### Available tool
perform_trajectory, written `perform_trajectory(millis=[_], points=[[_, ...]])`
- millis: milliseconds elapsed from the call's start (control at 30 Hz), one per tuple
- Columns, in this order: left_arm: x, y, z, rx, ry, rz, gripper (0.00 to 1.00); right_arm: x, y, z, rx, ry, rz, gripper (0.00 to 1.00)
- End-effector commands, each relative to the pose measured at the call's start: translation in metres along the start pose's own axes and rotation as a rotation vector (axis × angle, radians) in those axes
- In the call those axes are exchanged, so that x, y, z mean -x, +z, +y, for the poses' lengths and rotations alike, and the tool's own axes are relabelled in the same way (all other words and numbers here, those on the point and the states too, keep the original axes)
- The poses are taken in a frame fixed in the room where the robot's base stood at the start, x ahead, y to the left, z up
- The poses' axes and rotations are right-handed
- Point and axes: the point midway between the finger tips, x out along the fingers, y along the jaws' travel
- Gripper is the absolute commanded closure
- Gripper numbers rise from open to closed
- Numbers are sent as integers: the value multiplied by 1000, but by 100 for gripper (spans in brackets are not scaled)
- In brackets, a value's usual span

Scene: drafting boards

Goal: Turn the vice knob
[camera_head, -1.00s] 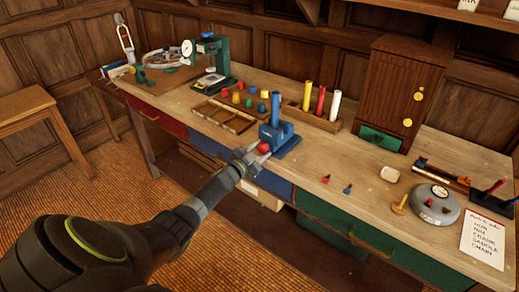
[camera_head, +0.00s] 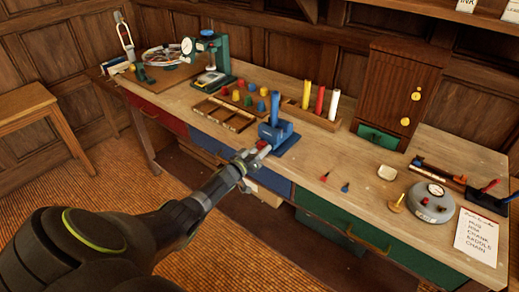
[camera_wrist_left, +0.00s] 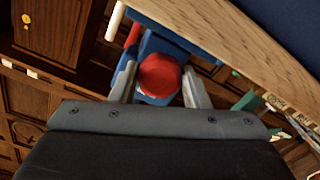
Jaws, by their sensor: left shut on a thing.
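The blue vice (camera_head: 288,143) stands at the front edge of the workbench and shows in the left wrist view (camera_wrist_left: 157,46) beyond the fingers. Its round red knob (camera_wrist_left: 160,76) faces my left wrist camera. In the head view the knob (camera_head: 262,145) is small and partly hidden by the fingers. My left gripper (camera_head: 256,151) reaches in from the front left and is shut on the knob. In the wrist view its two grey fingers (camera_wrist_left: 160,86) stand on either side of the knob. My right gripper is not in view.
Coloured pegs in a rack (camera_head: 310,115) stand behind the vice. A partitioned wooden tray (camera_head: 223,115) lies to its left. Small red and blue pieces (camera_head: 335,182) lie to its right. A round grey gauge (camera_head: 431,204) and a paper list (camera_head: 476,237) sit farther right.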

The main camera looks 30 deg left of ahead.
Motion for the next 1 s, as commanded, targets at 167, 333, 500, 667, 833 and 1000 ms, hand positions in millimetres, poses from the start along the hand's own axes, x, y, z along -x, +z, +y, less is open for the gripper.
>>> perform_trajectory(millis=[167, 333, 500, 667, 833, 1000], points=[[1, 1, 0, 170, -3, -3, 81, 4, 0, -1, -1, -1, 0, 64], [1, 1, 1, 331, -2, -3, 81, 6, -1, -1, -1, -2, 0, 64], [1, 1, 1, 491, -2, -3, 81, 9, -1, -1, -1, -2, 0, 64], [1, 1, 1, 642, -3, -3, 81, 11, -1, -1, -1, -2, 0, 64], [1, 1, 1, 787, -3, -2, 81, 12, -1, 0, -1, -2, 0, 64], [1, 1, 1, 906, -3, -2, 81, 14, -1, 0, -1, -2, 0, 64]])
